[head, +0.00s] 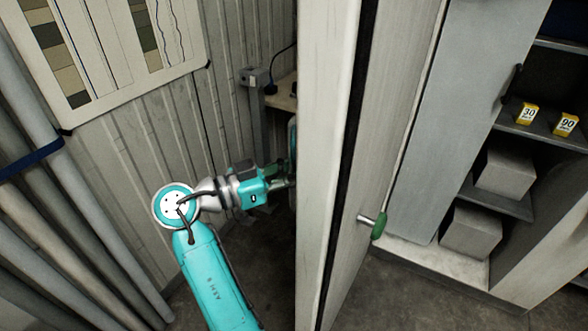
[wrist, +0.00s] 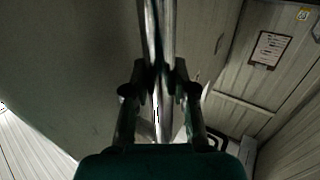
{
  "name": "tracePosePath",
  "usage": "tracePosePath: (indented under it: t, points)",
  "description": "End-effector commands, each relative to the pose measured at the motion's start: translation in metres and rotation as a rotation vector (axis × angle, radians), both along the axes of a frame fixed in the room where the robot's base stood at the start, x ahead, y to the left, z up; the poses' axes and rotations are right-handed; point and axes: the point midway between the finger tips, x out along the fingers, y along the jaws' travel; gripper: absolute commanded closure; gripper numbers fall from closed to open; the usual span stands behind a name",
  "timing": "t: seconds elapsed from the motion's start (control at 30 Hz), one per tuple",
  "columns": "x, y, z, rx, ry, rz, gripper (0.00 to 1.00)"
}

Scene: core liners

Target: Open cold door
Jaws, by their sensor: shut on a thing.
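The cold door (head: 325,140) stands open in the head view, its pale edge toward me and a dark seal strip along it. A metal rod with a green knob (head: 379,226) sticks out of its right face. My gripper (head: 284,176) is at the door's left face, with its fingertips partly hidden. In the wrist view my gripper (wrist: 158,82) is shut around a shiny metal bar handle (wrist: 157,30), one finger on each side. The door's broad face (wrist: 75,70) lies behind the handle.
Right of the door are shelves with grey boxes (head: 506,172) and yellow number tags (head: 527,113). A corrugated wall (head: 135,130) with a chart board (head: 120,50) is on the left. Grey pipes (head: 70,200) stand at the far left. Bare floor (head: 400,295) shows right of the door.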

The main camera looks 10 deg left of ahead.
Motion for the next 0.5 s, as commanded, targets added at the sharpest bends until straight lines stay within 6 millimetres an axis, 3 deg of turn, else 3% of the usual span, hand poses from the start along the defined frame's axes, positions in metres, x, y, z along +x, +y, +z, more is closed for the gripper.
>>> tracePosePath:
  t: [0.4, 0.43, 0.5]
  points:
    - [0.0004, -0.0007, -0.0013, 0.0, 0.003, -0.005, 1.0]
    - [0.0004, -0.0007, -0.0014, 0.0, 0.003, -0.005, 0.7]
    - [0.0004, -0.0006, -0.0013, 0.0, 0.002, -0.005, 0.52]
